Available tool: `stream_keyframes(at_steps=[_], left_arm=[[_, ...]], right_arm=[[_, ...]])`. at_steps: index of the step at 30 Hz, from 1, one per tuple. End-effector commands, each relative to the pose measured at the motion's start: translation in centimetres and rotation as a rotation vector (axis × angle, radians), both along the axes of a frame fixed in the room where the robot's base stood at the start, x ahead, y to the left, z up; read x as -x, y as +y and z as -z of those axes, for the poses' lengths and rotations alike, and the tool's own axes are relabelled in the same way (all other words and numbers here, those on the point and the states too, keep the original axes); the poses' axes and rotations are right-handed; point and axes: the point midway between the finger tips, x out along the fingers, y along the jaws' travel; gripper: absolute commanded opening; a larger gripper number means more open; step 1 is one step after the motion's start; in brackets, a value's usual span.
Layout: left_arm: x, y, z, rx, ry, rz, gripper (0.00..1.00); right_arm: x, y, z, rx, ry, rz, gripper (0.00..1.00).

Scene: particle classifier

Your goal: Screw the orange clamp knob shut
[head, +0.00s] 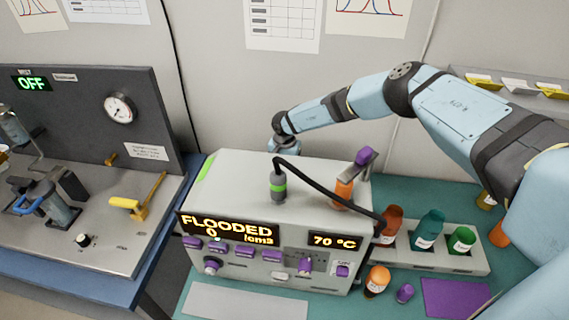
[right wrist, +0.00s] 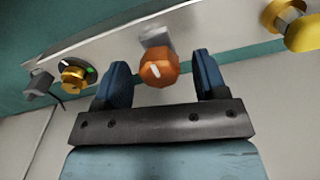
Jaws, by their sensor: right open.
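The orange clamp knob (right wrist: 158,70), faceted with a white mark on its face, shows in the right wrist view below a grey metal bracket (right wrist: 156,37). My right gripper (right wrist: 160,60) is open, with one blue finger on each side of the knob. Gaps show between the knob and both fingers, so neither touches it. In the head view my right arm reaches over to the back of the grey machine (head: 235,178). Its gripper and the orange knob are hidden there. My left gripper is not in view.
The right wrist view also shows a brass knob (right wrist: 73,75) at left and a yellow knob (right wrist: 290,25) at right. In the head view, a display reading FLOODED (head: 227,228) is on the machine's front. A bottle rack (head: 478,262) stands right of it.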

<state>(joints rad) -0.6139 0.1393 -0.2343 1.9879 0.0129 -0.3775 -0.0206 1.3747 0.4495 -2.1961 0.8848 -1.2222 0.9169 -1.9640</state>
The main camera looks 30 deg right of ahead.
Motion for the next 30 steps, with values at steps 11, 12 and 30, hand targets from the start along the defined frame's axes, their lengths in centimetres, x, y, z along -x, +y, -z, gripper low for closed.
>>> stream_keyframes(at_steps=[11, 12, 30], left_arm=[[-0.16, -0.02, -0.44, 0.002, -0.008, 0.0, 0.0], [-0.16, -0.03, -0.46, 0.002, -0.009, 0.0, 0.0], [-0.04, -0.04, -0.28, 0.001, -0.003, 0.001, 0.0]], right_arm=[[0.0, -0.01, 0.07, 0.0, 0.0, 0.0, 0.38], [0.0, -0.01, 0.07, 0.0, 0.0, 0.0, 0.29], [-0.03, -0.05, -0.01, -0.001, -0.002, 0.148, 0.16]])
